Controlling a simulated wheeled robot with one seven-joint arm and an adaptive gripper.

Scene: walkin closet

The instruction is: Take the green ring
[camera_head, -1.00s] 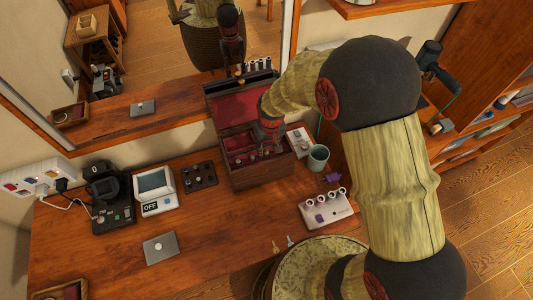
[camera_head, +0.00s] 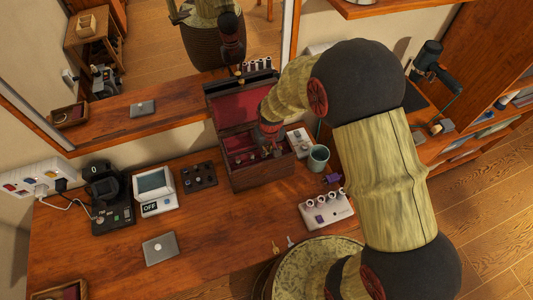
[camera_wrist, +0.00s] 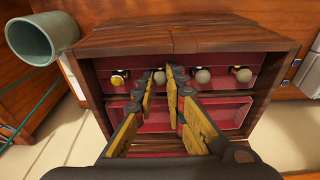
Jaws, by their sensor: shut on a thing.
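An open wooden jewelry box (camera_head: 262,176) with a dark red lining stands on the dressing table below the mirror. In the head view, my gripper (camera_head: 270,140) is inside the box.
A grey-blue cup (camera_head: 318,158) stands right of the box, and shows in the wrist view (camera_wrist: 42,38). A white device with knobs (camera_head: 326,210) lies in front at right. A black tray (camera_head: 199,177) and a small screen device (camera_head: 154,188) stand left.

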